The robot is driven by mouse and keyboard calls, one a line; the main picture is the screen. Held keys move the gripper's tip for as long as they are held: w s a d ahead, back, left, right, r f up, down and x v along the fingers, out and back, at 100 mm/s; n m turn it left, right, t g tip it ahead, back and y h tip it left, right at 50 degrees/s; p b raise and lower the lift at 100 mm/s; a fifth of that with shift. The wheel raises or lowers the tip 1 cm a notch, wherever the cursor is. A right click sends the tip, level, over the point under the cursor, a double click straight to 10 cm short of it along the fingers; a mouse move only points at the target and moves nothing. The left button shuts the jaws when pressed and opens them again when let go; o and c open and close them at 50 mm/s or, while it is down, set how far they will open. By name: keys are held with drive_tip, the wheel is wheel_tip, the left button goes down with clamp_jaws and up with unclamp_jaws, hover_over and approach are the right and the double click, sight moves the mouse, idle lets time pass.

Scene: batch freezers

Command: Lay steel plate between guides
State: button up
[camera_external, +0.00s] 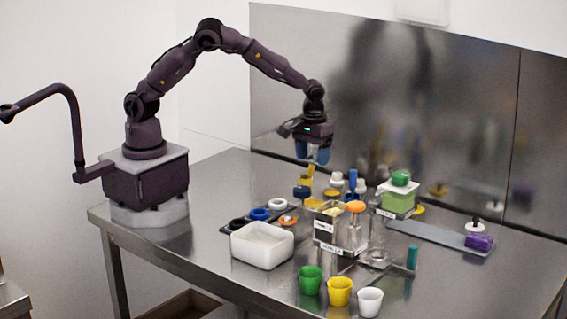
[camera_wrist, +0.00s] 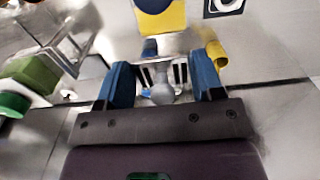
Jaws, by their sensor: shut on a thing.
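My gripper (camera_external: 312,158) hangs above the back middle of the table, with its blue fingers pointing down. In the wrist view the blue fingers (camera_wrist: 163,88) stand either side of a grey rounded knob (camera_wrist: 162,87) and are shut on it. A pale, shiny piece with dark stripes shows just beyond the knob; whether it is the steel plate joined to the knob is unclear. In the external view the held thing is small and mostly hidden by the fingers. A flat metallic fixture (camera_external: 377,257) lies at the front right; I cannot make out guides there for certain.
Several jars and clear containers (camera_external: 341,235) crowd the middle, beside a white tub (camera_external: 262,243). Green (camera_external: 310,280), yellow (camera_external: 340,291) and white (camera_external: 370,301) cups stand in front. A long grey tray (camera_external: 430,234) with a purple block (camera_external: 479,242) lies right. The left table area is clear.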

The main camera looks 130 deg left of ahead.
sight(312, 206)
drive_tip(key=shift+f, duration=5.65)
drive_tip(key=shift+f, duration=0.5)
drive_tip(key=o, duration=1.2)
drive_tip(key=shift+r, duration=3.55)
drive_tip(key=shift+r, duration=0.1)
